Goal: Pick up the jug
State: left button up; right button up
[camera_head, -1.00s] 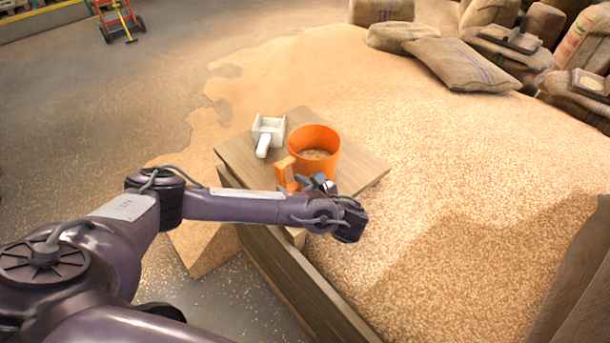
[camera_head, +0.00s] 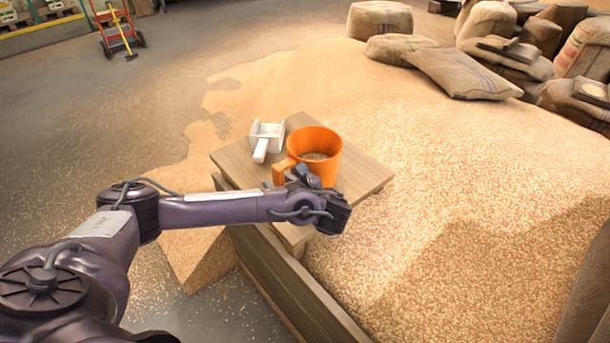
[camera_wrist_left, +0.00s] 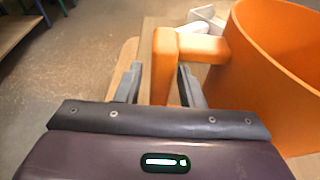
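The orange jug (camera_head: 322,143) stands upright on a small wooden board (camera_head: 365,180), with some grain inside it. Its handle faces the lower left in the head view. My left gripper (camera_head: 285,181) is at the handle, its arm in front of the jug's lower part. In the left wrist view, the handle (camera_wrist_left: 164,73) lies between the two spread fingers of my left gripper (camera_wrist_left: 160,82). A gap shows between the left finger and the handle; the right finger is close to it, and contact is unclear. My right gripper is not in view.
A white scoop (camera_head: 266,138) lies on the board, left of the jug. A big grain heap (camera_head: 450,170) surrounds the board, and a wooden plank wall (camera_head: 290,285) runs below it. Filled sacks (camera_head: 465,72) lie at the back right. A red hand truck (camera_head: 115,30) stands far off.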

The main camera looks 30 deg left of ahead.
pick_arm(q)
grip_shut()
dwell(1.1)
